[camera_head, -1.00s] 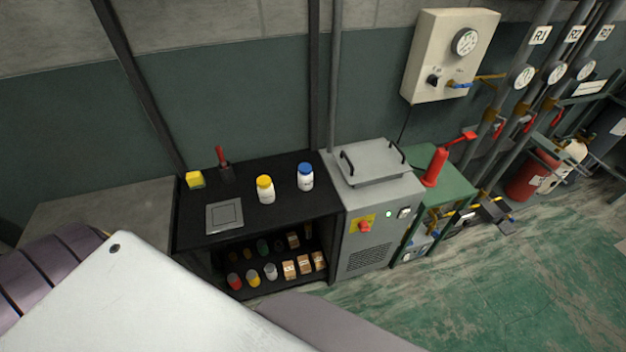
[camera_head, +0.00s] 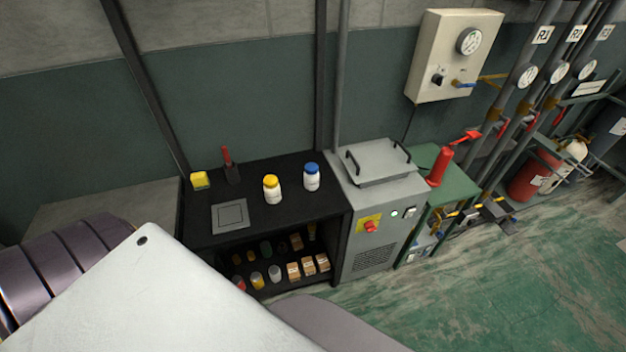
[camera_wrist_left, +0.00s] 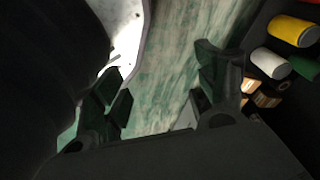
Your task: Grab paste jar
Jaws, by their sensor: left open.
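Two white jars stand upright on the black bench top, one with a yellow lid (camera_head: 272,189) and one with a blue lid (camera_head: 311,177). Which of them is the paste jar I cannot tell. In the left wrist view my left gripper (camera_wrist_left: 160,100) is open and empty, with green floor between its fingers. Lower-shelf cans, one yellow (camera_wrist_left: 291,30) and one white (camera_wrist_left: 270,63), lie to its right, apart from the fingers. The left gripper is not visible in the head view. My right gripper is not in view.
A grey square plate (camera_head: 230,215), yellow sponge (camera_head: 200,180) and red-handled brush (camera_head: 230,166) are on the bench. Its lower shelf holds cans and small boxes (camera_head: 308,266). A grey machine (camera_head: 378,215) stands right of it. Green floor (camera_head: 480,290) is clear at the right.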

